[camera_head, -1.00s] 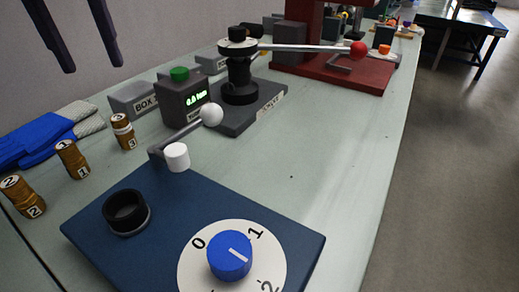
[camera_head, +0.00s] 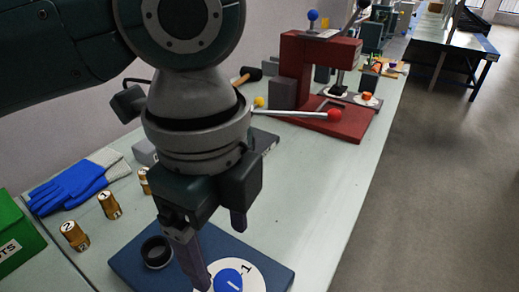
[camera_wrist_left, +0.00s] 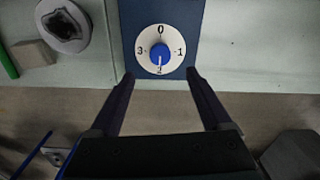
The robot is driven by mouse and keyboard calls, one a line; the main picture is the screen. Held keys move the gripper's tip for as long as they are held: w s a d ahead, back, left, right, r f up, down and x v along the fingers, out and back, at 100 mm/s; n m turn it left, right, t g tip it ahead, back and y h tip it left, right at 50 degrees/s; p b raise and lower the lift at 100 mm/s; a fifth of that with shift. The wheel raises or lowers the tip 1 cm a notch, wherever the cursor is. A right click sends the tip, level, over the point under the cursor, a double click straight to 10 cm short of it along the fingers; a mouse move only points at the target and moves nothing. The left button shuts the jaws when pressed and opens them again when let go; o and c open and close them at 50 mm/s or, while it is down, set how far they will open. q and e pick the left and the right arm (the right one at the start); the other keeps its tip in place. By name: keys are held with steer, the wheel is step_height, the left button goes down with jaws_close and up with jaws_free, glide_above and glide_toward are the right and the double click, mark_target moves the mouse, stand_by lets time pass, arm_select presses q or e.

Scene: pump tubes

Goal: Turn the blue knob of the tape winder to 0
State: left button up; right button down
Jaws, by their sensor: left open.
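The tape winder's blue knob (camera_head: 228,281) sits on a white dial (camera_head: 252,280) on a dark blue base plate (camera_head: 128,262) at the bottom of the head view. In the left wrist view the knob (camera_wrist_left: 160,53) is whole. Its white pointer line is toward the 2, with the 0 opposite, at the top of the dial (camera_wrist_left: 161,33). My left gripper (camera_head: 219,259) is open and empty above the plate, pointing down. In the left wrist view its fingertips (camera_wrist_left: 160,74) lie left and right below the dial, apart from the knob. My right gripper is not seen.
A black ring (camera_head: 156,252) is on the plate. Brass weights (camera_head: 109,205), blue gloves (camera_head: 75,185) and a green box (camera_head: 18,240) are at left. A red press (camera_head: 345,121) with a red-tipped lever stands behind. The bench (camera_head: 310,205) right of the plate is clear.

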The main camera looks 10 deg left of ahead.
mark_target(228, 282)
arm_select(q)
step_height(228, 282, down, 9)
steer(key=shift+r+b, duration=0.2)
steer(key=shift+b, duration=0.4)
jaws_close()
stand_by(0.8)
steer(key=shift+r+n+p, duration=0.25)
steer(key=shift+n+p, duration=0.85)
steer(key=shift+p, duration=0.05)
steer(key=shift+n, duration=0.4)
steer(key=shift+f, duration=0.25)
